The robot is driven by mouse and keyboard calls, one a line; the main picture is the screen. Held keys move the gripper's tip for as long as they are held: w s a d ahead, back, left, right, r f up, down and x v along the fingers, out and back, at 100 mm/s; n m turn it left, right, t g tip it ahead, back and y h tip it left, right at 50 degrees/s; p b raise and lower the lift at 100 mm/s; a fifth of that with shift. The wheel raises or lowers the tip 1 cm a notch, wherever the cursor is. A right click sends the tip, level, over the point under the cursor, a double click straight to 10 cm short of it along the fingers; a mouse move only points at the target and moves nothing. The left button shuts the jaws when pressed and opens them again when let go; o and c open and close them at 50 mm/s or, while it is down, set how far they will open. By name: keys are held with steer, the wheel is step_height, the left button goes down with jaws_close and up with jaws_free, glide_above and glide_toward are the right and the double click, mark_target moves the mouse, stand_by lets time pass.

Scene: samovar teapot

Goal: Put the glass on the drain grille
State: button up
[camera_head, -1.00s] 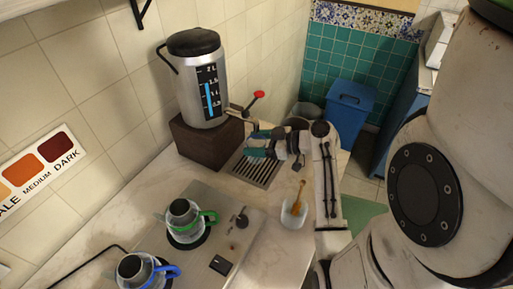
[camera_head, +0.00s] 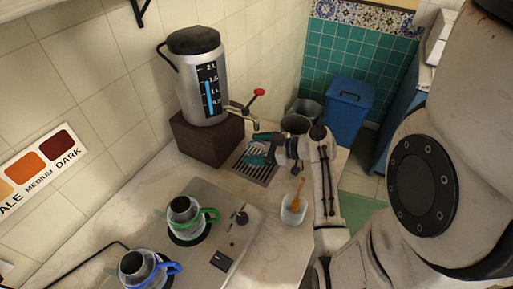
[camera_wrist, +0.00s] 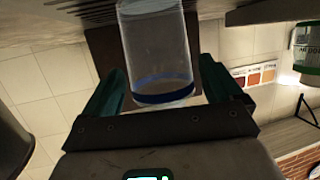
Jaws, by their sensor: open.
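The clear glass (camera_wrist: 155,45) with a blue band shows large in the wrist view, between the two teal fingers of my gripper (camera_wrist: 161,72). My gripper is open, with a gap visible beside the glass. In the head view my gripper (camera_head: 258,153) is low over the dark slatted drain grille (camera_head: 262,178), below the samovar's tap. I cannot make out the glass clearly in that view. Grille slats (camera_wrist: 240,14) also show behind the glass at the top of the wrist view, which looks upside down. The glass seems to stand on the grille, but the contact is not clear.
The silver samovar (camera_head: 202,88) stands on a brown block (camera_head: 205,138) close to the left of my gripper. Its red-handled tap (camera_head: 258,94) hangs above. A white cup with a spoon (camera_head: 293,212) stands nearby. Two teapots (camera_head: 184,212) sit on the hob at front.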

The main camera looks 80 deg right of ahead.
steer(key=shift+r, duration=0.1)
steer(key=b+v, duration=0.2)
steer(key=v, duration=1)
steer(key=shift+b, duration=0.35)
